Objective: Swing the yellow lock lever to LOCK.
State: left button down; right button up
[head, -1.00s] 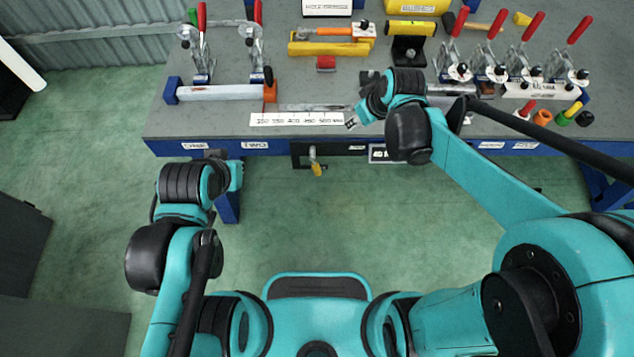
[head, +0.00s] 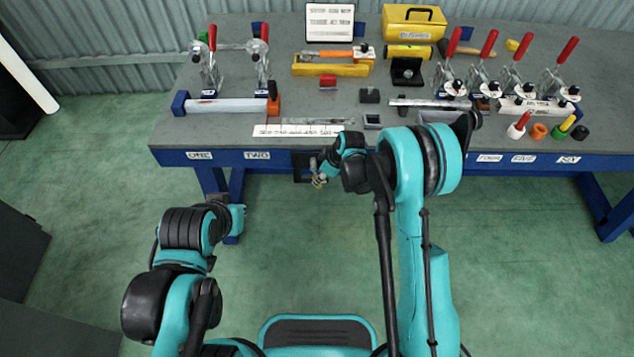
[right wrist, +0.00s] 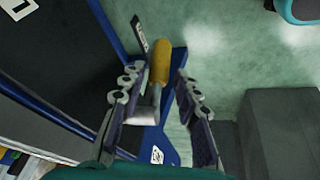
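The yellow lock lever (head: 318,182) is at the table's front edge, below the white ruler strip. In the right wrist view its yellow grip (right wrist: 160,62) and pale metal shank show between the two fingers. My right gripper (right wrist: 157,80) is open, with one finger on each side of the lever and visible gaps to both. In the head view the right gripper (head: 322,172) is at the lever and partly hidden by its own wrist. My left arm is folded low in front of the table; the left gripper (head: 238,218) shows too little to tell its fingers. I cannot read a LOCK mark.
The workbench (head: 225,140) has a blue front edge with numbered labels. Red-handled toggle clamps (head: 488,62) stand at the right and left, a yellow toolbox (head: 413,22) at the back. Coloured pegs (head: 538,131) stand front right. Floor before the bench is clear.

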jog(key=shift+b+x, duration=0.55)
jog(key=shift+x, duration=1.45)
grip_shut()
